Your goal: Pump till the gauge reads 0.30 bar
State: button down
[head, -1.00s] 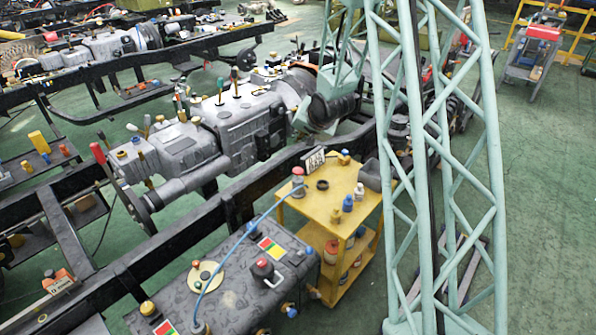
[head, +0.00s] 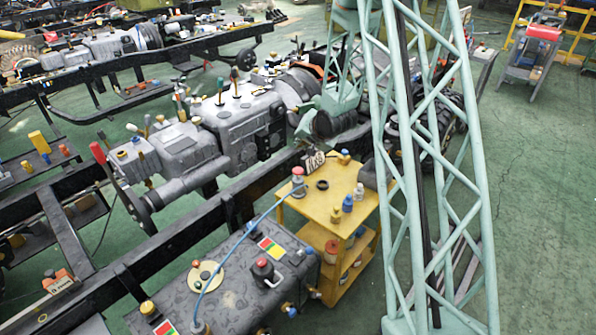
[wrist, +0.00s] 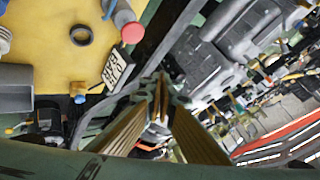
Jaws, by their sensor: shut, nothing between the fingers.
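The pump appears to be the red-topped cylinder (head: 298,180) on the yellow cart; its red knob (wrist: 131,32) shows in the wrist view. A blue hose (head: 232,233) runs from it to a fitting on the dark tank (head: 240,290). A small white plate with dark figures (head: 314,162), likely the gauge, stands beside the pump. It also shows in the wrist view (wrist: 117,68), tilted, its figures too small to read surely. My gripper (wrist: 161,88) is shut and empty, apart from the knob and the plate. I cannot make out its fingertips in the head view.
The yellow cart (head: 322,208) also carries a black ring (head: 322,185), small capped bottles (head: 347,204) and a grey part. A black chassis rail (head: 262,186) runs behind it, with a grey gearbox (head: 225,125) beyond.

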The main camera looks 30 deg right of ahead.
aim_at(299, 170)
jog(key=shift+f, duration=0.15)
jog(key=shift+f+b, duration=2.95)
jog(key=shift+f, duration=1.3)
